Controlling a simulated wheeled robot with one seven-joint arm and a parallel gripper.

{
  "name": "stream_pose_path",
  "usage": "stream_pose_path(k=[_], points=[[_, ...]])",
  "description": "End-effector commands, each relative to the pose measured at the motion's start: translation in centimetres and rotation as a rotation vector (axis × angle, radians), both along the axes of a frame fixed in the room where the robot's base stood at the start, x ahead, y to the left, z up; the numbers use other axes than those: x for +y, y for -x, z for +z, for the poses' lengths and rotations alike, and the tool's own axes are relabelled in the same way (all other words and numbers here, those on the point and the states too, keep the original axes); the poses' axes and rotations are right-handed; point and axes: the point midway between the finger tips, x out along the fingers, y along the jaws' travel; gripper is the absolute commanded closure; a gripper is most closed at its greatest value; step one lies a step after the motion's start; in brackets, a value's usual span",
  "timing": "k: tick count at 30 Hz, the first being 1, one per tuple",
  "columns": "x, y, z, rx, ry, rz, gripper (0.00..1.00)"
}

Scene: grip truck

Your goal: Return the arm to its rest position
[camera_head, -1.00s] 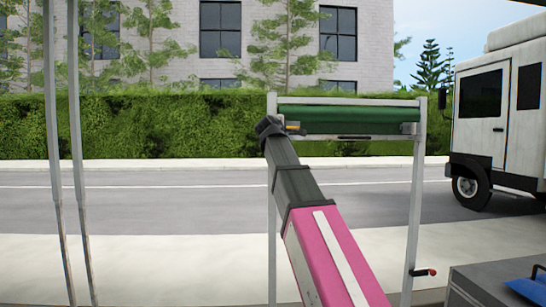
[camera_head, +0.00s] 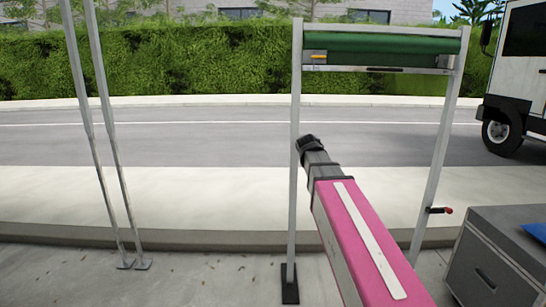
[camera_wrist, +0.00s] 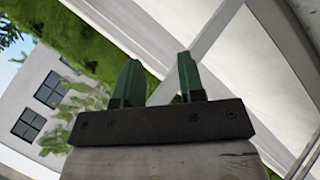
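My gripper (camera_wrist: 158,80) shows in the wrist view. Its two green fingers stand apart on a dark bar, with nothing between them. In the head view, a long pink beam with a white stripe (camera_head: 360,236) reaches from the lower right toward the middle and ends in dark grey sections. It looks like my arm, but I cannot be sure. Its dark tip is near the left post of a metal frame. My gripper's fingers cannot be made out in the head view.
The metal frame (camera_head: 443,145) carries a green roller (camera_head: 385,44). Two thin posts (camera_head: 97,130) stand at left. A grey cabinet (camera_head: 487,265) is at lower right, and a white truck (camera_head: 515,100) is on the road. The wrist view shows a tilted hedge and building.

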Motion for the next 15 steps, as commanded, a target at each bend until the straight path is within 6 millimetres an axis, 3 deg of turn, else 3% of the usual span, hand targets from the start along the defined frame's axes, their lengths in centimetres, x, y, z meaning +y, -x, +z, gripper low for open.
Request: stream_pose_path(k=[1, 6, 15], points=[[-0.4, 1.2, -2.6, 0.035, -0.037, -0.025, 0.64], [-1.0, 4.6, -10.0, 0.144, -0.164, -0.115, 0.64], [-1.7, 12.1, -21.2, 0.338, -0.37, -0.304, 0.64]])
